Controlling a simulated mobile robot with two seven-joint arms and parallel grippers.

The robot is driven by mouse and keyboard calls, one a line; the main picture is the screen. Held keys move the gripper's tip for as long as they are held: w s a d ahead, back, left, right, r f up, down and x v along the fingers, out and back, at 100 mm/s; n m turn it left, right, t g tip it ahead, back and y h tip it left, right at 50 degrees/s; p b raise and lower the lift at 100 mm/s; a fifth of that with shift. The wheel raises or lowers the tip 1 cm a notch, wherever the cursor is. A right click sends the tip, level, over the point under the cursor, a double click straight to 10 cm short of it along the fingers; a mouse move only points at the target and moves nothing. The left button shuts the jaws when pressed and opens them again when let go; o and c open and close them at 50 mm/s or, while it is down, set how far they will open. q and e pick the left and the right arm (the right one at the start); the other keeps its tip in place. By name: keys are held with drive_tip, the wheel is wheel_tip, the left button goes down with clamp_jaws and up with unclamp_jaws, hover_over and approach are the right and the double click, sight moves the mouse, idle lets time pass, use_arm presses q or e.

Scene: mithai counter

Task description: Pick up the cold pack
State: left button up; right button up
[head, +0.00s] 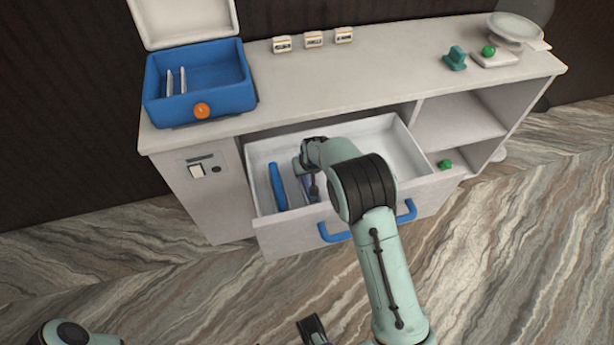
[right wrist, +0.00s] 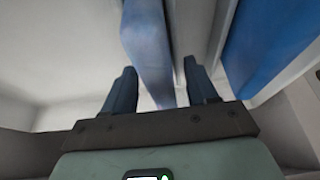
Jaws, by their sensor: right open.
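A blue slab that looks like a cold pack (head: 278,187) stands on edge in the left part of the open drawer (head: 408,150). A second blue slab shows partly beside my right gripper in the drawer, mostly hidden by it. My right gripper (head: 309,188) reaches down into the drawer. In the right wrist view its fingers (right wrist: 162,92) are apart, with one blue slab (right wrist: 148,45) between and beyond them and another blue slab (right wrist: 272,40) to the right. A dark part at the bottom edge, perhaps my left gripper (head: 313,329), is cut off.
A blue box (head: 200,98) with an open lid, white slabs inside and an orange round knob stands on the counter's left. Three small cards (head: 313,39), a teal item (head: 455,58) and a scale (head: 495,58) with a green ball stand rightward. The drawer walls close in around my gripper.

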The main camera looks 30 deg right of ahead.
drive_tip(key=shift+f, duration=0.25)
idle(0.3)
clamp_jaws()
drive_tip(key=shift+r, duration=0.1)
drive_tip(key=shift+r, duration=0.45)
wheel_tip(320, 180, up, 20)
drive_tip(key=p, duration=0.3)
drive_tip(key=shift+f, duration=0.2)
